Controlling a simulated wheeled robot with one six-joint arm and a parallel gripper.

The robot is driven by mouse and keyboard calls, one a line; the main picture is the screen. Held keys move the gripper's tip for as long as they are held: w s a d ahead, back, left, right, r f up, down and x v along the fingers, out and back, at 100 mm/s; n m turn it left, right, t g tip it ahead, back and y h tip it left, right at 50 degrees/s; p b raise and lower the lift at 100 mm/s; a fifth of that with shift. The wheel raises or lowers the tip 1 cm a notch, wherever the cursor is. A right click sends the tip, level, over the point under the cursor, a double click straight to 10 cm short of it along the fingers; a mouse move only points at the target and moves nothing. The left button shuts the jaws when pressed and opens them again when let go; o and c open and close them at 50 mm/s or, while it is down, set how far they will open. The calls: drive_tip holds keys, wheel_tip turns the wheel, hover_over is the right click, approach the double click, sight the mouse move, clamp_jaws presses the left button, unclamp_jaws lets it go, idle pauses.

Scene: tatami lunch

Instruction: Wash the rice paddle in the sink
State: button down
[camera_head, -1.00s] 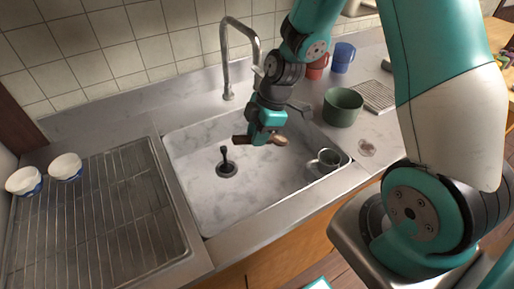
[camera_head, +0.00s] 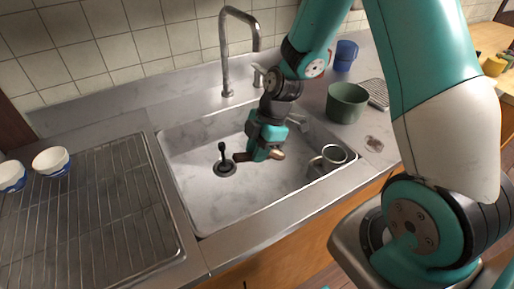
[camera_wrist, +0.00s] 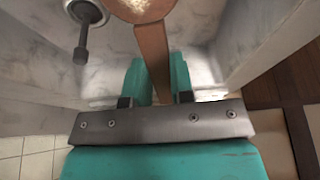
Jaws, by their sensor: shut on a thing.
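My gripper (camera_head: 262,150) is shut on the rice paddle (camera_head: 241,157), a brown wooden tool that sticks out on both sides of the fingers. In the wrist view the paddle (camera_wrist: 152,50) runs up between the two teal fingers (camera_wrist: 155,82), and its wide round end is cut off by the top edge. The gripper and paddle are over the grey sink (camera_head: 215,205), just right of the drain with its upright dark plug (camera_head: 222,150). The tap (camera_head: 225,60) arches behind the gripper, and I see no water running. Whether the paddle touches the basin floor I cannot tell.
A metal cup (camera_head: 333,153) is at the sink's right end. A green pot (camera_head: 346,102), a blue mug (camera_head: 346,50) and a wire rack (camera_head: 378,92) stand on the right counter. Two bowls (camera_head: 52,161) and a drying rack (camera_head: 110,210) are at left. The basin's front is clear.

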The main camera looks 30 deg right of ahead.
drive_tip(key=shift+f+b, duration=4.8)
drive_tip(key=shift+f, duration=1.55)
drive_tip(key=shift+a, duration=0.65)
drive_tip(key=shift+r+p, duration=5.75)
drive_tip(key=shift+r, duration=1.55)
drive_tip(key=shift+r+p, duration=1.9)
drive_tip(key=shift+r, duration=0.6)
